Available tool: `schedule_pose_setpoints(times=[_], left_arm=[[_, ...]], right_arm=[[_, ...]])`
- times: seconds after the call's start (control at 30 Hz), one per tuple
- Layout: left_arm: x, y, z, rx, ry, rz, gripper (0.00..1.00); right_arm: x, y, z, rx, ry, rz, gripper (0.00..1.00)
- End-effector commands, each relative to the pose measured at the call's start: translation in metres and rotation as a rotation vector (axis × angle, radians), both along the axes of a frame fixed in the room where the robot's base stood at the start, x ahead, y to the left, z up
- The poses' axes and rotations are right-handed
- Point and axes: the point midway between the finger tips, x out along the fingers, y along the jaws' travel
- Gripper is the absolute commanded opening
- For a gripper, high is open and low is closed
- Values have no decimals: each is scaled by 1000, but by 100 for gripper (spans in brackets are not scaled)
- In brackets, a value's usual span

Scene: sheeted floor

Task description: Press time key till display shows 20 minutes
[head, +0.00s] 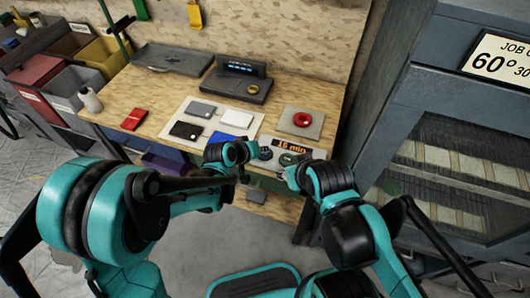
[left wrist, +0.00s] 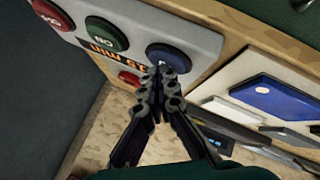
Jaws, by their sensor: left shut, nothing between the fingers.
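The control panel shows an orange display (head: 292,147) reading 16 min. In the left wrist view the display (left wrist: 113,57) is upside down and partly covered. That view shows a red key (left wrist: 52,14), a green key (left wrist: 105,33) marked ON, and a dark blue key (left wrist: 168,56). In the head view, the blue key (head: 265,153) and green key (head: 288,159) are small. My left gripper (left wrist: 166,74) is shut and empty, its tips at the blue key's edge; contact is unclear. My right gripper (head: 291,174) is by the panel's front right; its fingers are too unclear to read.
A red ring-shaped part (head: 302,119) sits on a grey plate behind the panel. Flat grey, black, blue and white pieces lie on white sheets left of it. A grey device (head: 238,80) stands behind. A cabinet (head: 445,110) with a job card (head: 500,58) stands right.

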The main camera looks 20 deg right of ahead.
Motion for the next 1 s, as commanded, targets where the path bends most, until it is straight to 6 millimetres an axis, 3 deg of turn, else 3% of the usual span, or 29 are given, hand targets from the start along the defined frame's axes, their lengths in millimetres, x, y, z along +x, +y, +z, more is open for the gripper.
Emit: schedule_pose_setpoints(times=[0.4,0.77,1.0], left_arm=[[0,0,16,0,1,-1,0],[0,0,17,0,0,0,0],[0,0,36,0,0,0,0]], right_arm=[[0,0,11,0,0,0,40],[0,0,12,0,0,0,40],[0,0,26,0,0,0,40]])
